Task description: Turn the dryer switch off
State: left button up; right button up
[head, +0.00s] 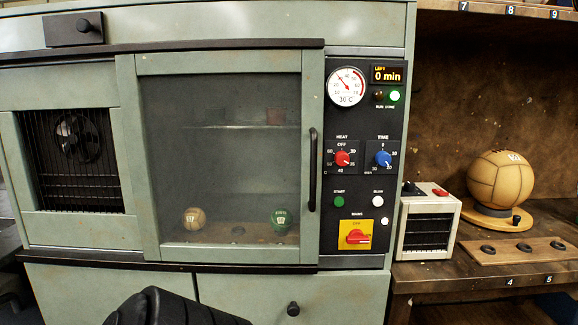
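The dryer (222,54) is a pale green cabinet with a glass door, which is shut. Its black control panel (364,218) is right of the door. Low on the panel, under the word MAINS, a red rotary switch (357,237) sits on a yellow plate (372,228). Its handle lies roughly level; its small markings are hard to read. The display (387,74) reads 0 min, and the green lamp (395,96) beside a dark one is lit. A black part of mine shows at the bottom edge; no gripper fingers are visible.
The door's black handle (312,170) stands out left of the panel. Right of the dryer, a small pale box (428,222) and a large leather ball (499,179) stand on a wooden bench.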

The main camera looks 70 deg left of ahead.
aim_at(356, 236)
jog(key=u, duration=1.6)
jog(key=k, duration=0.2)
jog(key=u, duration=0.2)
